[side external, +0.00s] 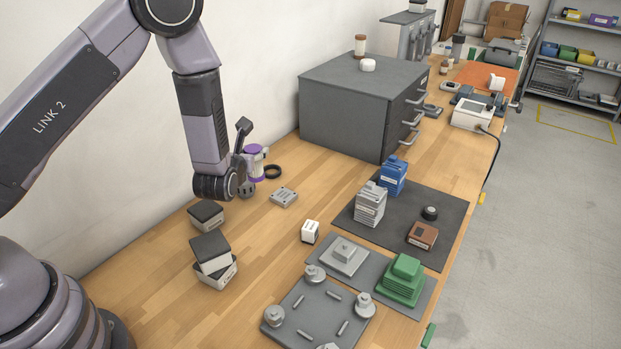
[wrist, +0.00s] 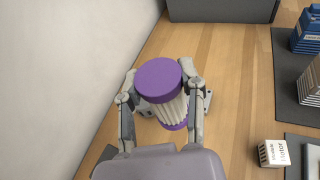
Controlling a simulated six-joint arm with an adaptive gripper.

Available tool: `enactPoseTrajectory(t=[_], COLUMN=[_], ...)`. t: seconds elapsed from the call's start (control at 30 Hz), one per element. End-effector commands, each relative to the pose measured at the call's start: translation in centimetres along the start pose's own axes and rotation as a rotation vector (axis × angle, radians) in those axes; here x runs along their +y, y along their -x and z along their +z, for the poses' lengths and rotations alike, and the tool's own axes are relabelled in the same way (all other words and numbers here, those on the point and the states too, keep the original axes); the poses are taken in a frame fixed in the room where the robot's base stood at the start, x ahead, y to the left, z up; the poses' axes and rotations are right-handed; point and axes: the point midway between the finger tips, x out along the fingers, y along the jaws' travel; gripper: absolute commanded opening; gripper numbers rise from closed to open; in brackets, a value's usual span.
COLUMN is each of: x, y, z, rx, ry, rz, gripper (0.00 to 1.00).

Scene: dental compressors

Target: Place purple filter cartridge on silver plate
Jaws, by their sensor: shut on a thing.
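The purple filter cartridge (side external: 256,163) has purple end caps and a pale ribbed body. It stands roughly upright beside the wall in the side view. My gripper (side external: 246,176) is shut on it, and in the wrist view its fingers (wrist: 161,92) flank the cartridge (wrist: 158,78) on both sides. Whether its base touches the table is unclear. A small silver plate (side external: 284,197) with raised details lies on the wood to its right.
A grey drawer cabinet (side external: 345,100) stands behind. Black-and-white boxes (side external: 213,262), a white cube (side external: 310,231) and a dark mat (side external: 440,205) with blue and grey stacks surround the open wood.

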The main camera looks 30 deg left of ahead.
Motion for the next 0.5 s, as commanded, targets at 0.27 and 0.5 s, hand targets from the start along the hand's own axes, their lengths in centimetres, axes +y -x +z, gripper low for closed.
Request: enactPoseTrajectory(t=[0.27, 0.5], x=[-2.7, -3.7], y=[-6.7, -9.2], z=[-2.7, -4.5], rx=[0.001, 0.0], ry=[-0.001, 0.0], rz=[0.0, -0.001], gripper=[0.02, 0.02])
